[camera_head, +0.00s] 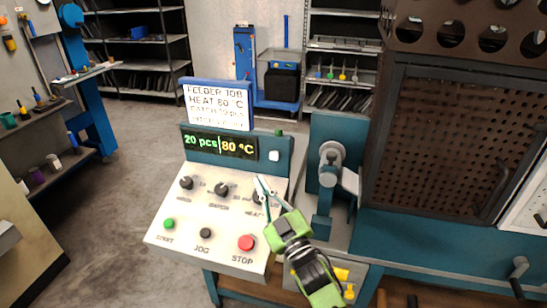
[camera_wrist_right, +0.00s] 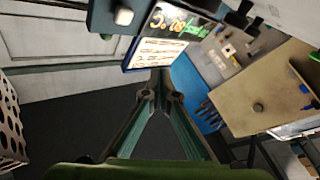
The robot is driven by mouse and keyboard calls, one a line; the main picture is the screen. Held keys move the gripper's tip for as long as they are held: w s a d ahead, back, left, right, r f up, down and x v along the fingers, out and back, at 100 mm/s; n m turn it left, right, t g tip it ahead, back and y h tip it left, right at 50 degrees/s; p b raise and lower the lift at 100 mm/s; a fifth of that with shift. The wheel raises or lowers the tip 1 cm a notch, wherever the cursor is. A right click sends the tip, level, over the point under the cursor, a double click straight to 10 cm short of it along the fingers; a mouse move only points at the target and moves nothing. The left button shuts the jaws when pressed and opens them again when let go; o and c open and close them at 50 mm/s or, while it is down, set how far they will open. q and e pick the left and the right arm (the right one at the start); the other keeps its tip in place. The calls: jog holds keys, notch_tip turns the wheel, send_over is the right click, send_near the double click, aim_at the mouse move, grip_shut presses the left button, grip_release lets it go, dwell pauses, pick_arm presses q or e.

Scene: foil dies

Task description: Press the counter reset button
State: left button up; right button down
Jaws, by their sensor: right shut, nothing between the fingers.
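The control panel (camera_head: 214,217) has a sloped white face and a teal upright strip. The display (camera_head: 219,147) on that strip reads "20 pcs" and "80 °C". A small white button (camera_head: 274,156), with no readable label, sits right of the display; it also shows in the wrist view (camera_wrist_right: 124,16). My right gripper (camera_head: 262,186) is shut and empty, in front of the panel's right side, below the white button and apart from it. It partly hides the HEAT knob. In the wrist view the fingertips (camera_wrist_right: 160,84) meet below the display. My left gripper is not in view.
The panel also carries a green START button (camera_head: 169,223), a black JOG button (camera_head: 205,233), a red STOP button (camera_head: 246,242) and black knobs. A job sign (camera_head: 217,105) stands above the display. A teal machine with a perforated guard (camera_head: 450,150) stands at the right.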

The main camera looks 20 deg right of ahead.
aim_at(275, 155)
jog(key=shift+d, duration=0.1)
jog(key=w+d+b, duration=0.2)
jog(key=w+d, duration=0.2)
jog(key=w, duration=0.3)
jog(key=shift+w+d+b, duration=0.15)
jog(key=shift+d+b, duration=0.25)
dwell(1.5)
jog(key=shift+w+d, duration=0.25)
jog(key=shift+w, duration=0.1)
jog(key=shift+w+d+b, duration=0.3)
jog(key=shift+w, duration=0.15)
dwell(0.8)
jog(key=shift+s+a+p, duration=0.45)
jog(key=shift+s+a, duration=0.05)
jog(key=shift+s, duration=0.3)
jog(key=shift+s+a, duration=0.1)
